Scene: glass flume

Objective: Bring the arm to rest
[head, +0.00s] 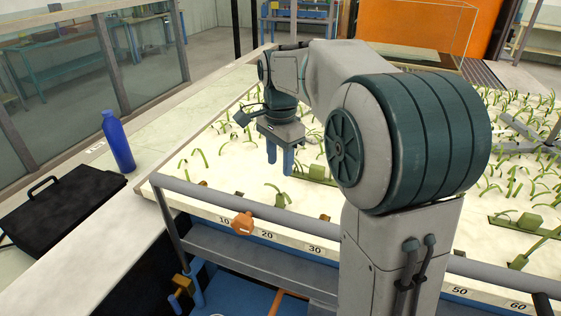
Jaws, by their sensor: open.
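My arm rises from the lower right of the head view, reaches over the front rail and extends above the pale bed. My gripper (280,158) hangs at its end, pointing down, with two blue fingers apart and nothing between them. It is over the left part of the sandy bed (225,185), which carries many green plant strips. The arm hides part of the bed's middle. I cannot tell exactly how high the fingertips are above the bed.
A grey rail (225,203) with a numbered scale runs along the front. An orange knob-like piece (243,223) sits at it. A blue bottle (117,142) and a black case (60,207) stand on the left ledge. Glass panels (60,75) rise behind them. An orange panel (432,22) stands at the back.

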